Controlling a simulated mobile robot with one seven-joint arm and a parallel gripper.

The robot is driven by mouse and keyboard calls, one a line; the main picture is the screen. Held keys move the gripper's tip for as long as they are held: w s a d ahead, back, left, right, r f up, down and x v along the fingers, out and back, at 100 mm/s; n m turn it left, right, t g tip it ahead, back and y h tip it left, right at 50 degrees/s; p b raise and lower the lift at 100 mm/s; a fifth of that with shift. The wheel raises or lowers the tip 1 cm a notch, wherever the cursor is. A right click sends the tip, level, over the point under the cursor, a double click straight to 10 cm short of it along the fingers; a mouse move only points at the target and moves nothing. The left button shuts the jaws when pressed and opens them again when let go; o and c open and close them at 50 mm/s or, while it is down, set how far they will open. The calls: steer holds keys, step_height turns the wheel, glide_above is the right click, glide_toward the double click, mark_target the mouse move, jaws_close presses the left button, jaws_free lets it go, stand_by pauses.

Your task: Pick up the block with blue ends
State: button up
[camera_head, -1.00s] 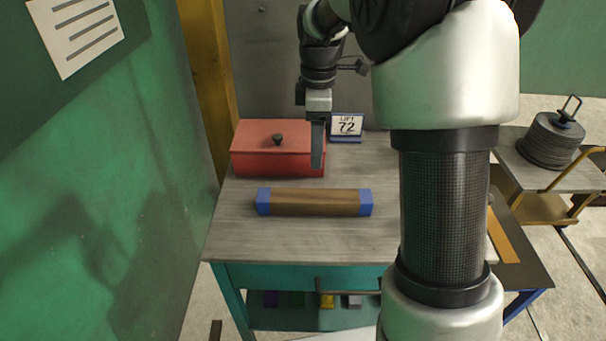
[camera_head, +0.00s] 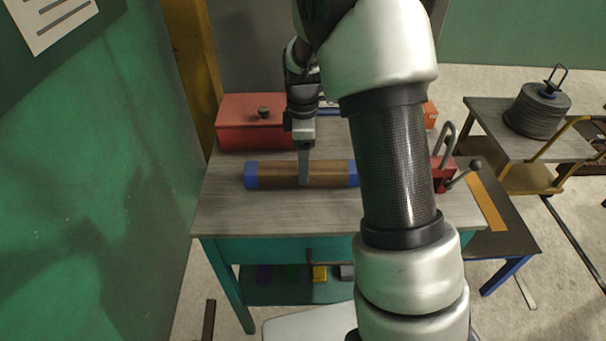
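The block with blue ends (camera_head: 275,174) lies flat on the grey table, brown in the middle, its long side running left to right. Its left blue end shows fully; its right blue end is partly behind my arm. My gripper (camera_head: 304,180) points down at the middle of the block. One flat finger shows in front of the block's near side, overlapping it in the picture. The other finger is hidden, so I cannot tell how far apart the fingers are or whether they touch the block.
A red box with a dark knob (camera_head: 246,125) stands behind the block. A red clamp-like tool with a handle (camera_head: 446,172) is right of my arm. A cart with a dark coil (camera_head: 538,112) stands further right. The table's front (camera_head: 260,218) is clear.

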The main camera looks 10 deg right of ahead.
step_height(320, 180, down, 3)
steer(key=shift+f, duration=0.1)
steer(key=c, duration=1.5)
steer(key=shift+r, duration=0.2)
